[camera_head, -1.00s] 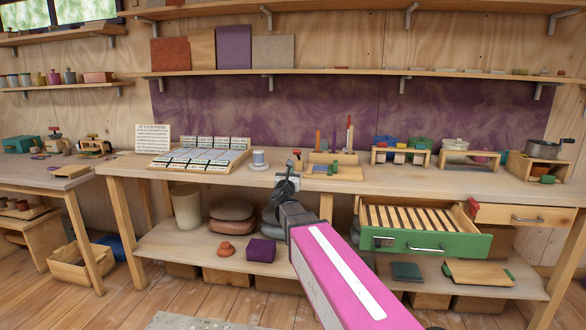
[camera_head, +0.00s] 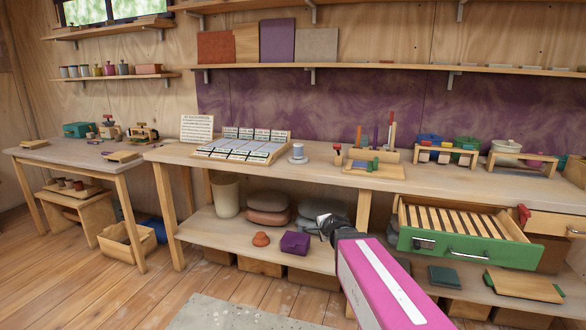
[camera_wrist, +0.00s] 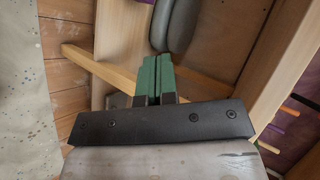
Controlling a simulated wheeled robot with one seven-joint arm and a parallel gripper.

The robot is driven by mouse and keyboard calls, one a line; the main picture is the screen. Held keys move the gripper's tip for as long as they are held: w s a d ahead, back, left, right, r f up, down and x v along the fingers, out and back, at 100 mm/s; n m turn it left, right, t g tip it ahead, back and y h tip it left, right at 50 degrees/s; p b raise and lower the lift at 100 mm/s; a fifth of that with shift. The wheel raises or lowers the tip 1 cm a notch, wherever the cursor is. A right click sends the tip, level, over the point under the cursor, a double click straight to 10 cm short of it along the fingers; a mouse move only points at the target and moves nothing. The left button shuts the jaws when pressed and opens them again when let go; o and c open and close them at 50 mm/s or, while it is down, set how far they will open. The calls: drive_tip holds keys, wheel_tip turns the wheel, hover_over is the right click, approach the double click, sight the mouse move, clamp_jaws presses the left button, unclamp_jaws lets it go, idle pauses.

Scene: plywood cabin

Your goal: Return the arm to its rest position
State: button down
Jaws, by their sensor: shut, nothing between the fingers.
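My arm reaches up from the bottom of the head view, with a pink link with a white stripe. My gripper (camera_head: 328,226) is at its far end, in front of the bench's lower shelf and below the bench top. In the wrist view, my gripper (camera_wrist: 156,72) shows two green fingers lying together, shut and empty. Nothing is held. The grey rounded shapes (camera_wrist: 176,22) past the fingertips are likely the stones or cushions on the lower shelf.
The workbench (camera_head: 325,176) runs along the wall. Its open green drawer (camera_head: 470,250) juts out right of my arm. A purple box (camera_head: 295,242) sits on the lower shelf (camera_head: 230,235) near my gripper.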

drive_tip(key=s+d+f+n+g+h, duration=0.1)
drive_tip(key=s+d+f+n+g, duration=0.3)
drive_tip(key=s, duration=0.5)
drive_tip(key=s+d+f+n+g+h, duration=0.2)
drive_tip(key=s+d+f+n+g, duration=0.2)
drive_tip(key=s+f+n+g, duration=0.2)
drive_tip(key=s+f+n, duration=0.2)
drive_tip(key=s+n, duration=0.1)
drive_tip(key=s, duration=0.1)
drive_tip(key=shift+d+f+n+g, duration=0.15)
drive_tip(key=shift+f+n+g, duration=0.15)
drive_tip(key=shift+g, duration=0.1)
